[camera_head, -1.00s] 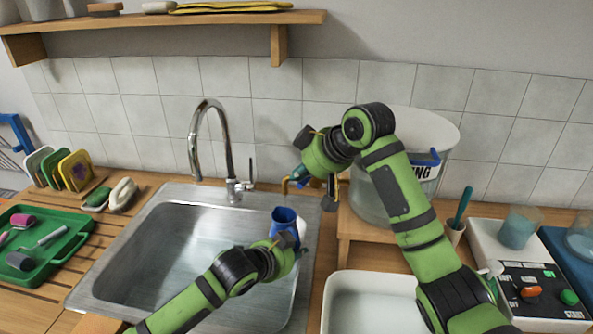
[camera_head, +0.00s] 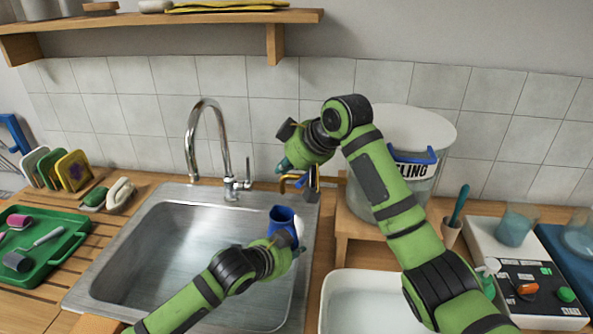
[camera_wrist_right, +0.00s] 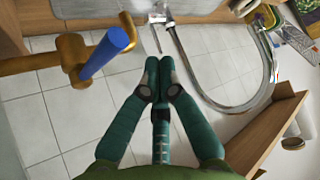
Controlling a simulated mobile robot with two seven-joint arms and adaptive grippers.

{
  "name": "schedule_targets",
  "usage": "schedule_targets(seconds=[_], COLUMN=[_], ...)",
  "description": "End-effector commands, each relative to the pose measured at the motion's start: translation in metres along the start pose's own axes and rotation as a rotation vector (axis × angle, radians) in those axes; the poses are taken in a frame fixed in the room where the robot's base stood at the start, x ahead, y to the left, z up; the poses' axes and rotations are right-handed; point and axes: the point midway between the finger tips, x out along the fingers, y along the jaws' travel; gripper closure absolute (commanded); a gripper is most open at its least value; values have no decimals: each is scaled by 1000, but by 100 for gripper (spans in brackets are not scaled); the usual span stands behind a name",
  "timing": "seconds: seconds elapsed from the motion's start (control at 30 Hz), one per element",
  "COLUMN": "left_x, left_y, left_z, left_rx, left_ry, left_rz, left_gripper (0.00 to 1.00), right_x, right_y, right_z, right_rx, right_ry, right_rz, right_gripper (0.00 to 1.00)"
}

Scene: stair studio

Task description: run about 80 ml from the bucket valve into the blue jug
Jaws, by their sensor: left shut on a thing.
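The blue jug (camera_head: 283,215) is over the right part of the sink, below the brass valve (camera_head: 290,179). My left gripper (camera_head: 290,243) is shut on it. The valve, with its blue lever (camera_wrist_right: 106,52), comes from the translucent bucket (camera_head: 400,185) on a wooden stand. My right gripper (camera_head: 283,166) is just above and left of the valve. In the right wrist view its fingers (camera_wrist_right: 159,75) are together and empty, apart from the lever. No stream shows, and the water level inside the jug cannot be seen.
The steel sink (camera_head: 150,245) and tall faucet (camera_head: 225,150) lie left of the valve. A white tub (camera_head: 365,300) stands in front of the stand. A device with knobs (camera_head: 525,275) is at right, a green tray (camera_head: 50,245) at left.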

Motion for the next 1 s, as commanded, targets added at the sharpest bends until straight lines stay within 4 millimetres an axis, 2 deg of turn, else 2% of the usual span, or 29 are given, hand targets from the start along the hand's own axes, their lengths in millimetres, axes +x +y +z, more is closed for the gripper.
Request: schedule_targets(seconds=[0.03, 0.4, 0.57, 0.6, 0.67, 0.77, 0.87, 1.0], left_x=[0, 0, 0, 0, 0, 0, 0, 0], left_y=[-2, -1, -1, -1, -1, -1, -1, -1], left_z=[-1, -2, -1, -1, -1, -1, -1, -1], left_rx=[1, 1, 1, 1, 1, 1, 1, 1], left_ry=[3, 3, 3, 3, 3, 3, 3, 3], left_rz=[-3, -3, -3, -3, -3, -3, -3, -3], left_gripper=[100, 100, 100, 100, 100, 100, 100, 100], right_x=[4, -69, -88, -90, -92, -86, -71, -50], right_y=[-4, 15, 19, 20, 20, 18, 13, 0], right_z=[-8, -8, -9, -9, -8, -4, 3, 14], right_rx=[-2, 0, 0, 0, -6, -48, -148, -372], right_ry=[0, 3, 1, 1, -1, -17, -50, -111], right_rz=[-1, 3, 2, 2, 6, 40, 121, 295], right_gripper=[100, 100, 100, 86, 64, 64, 64, 64])
